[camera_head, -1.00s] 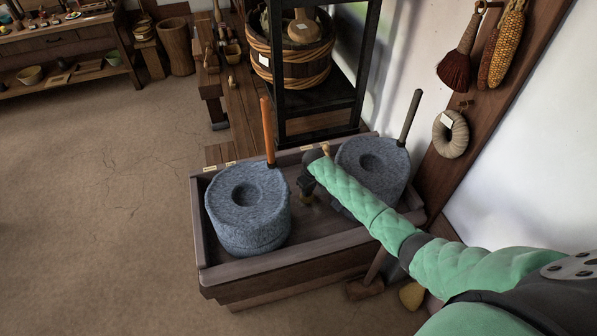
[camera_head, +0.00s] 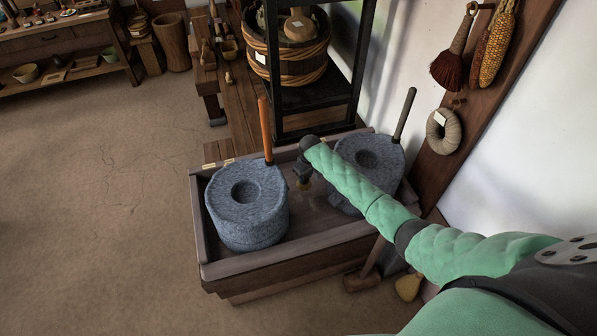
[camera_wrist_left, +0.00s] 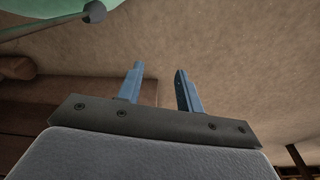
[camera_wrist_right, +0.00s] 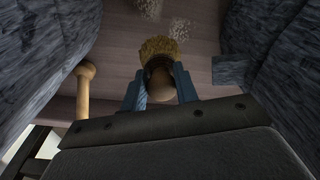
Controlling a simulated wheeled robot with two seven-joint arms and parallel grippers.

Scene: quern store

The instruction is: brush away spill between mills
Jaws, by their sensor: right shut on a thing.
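Two round grey stone mills stand in a wooden trough (camera_head: 225,268): the left mill (camera_head: 246,215) has an orange-brown upright handle, the right mill (camera_head: 368,160) a dark one. My right arm partly hides the right mill. My right gripper (camera_head: 304,174) is between the mills, shut on a small brush. In the right wrist view the brush has straw bristles (camera_wrist_right: 160,47) and a rounded wooden handle (camera_wrist_right: 160,84) between the fingers. Pale speckled spill (camera_wrist_right: 181,29) lies on the boards beyond the bristles. My left gripper (camera_wrist_left: 158,88) is open and empty in the left wrist view.
A black shelf frame (camera_head: 318,96) with a banded tub (camera_head: 290,62) stands behind the trough. A mallet (camera_head: 363,277) rests by its front right. A red brush (camera_head: 450,69), a ring (camera_head: 435,136) and corn (camera_head: 500,45) hang on the right. Floor at left is clear.

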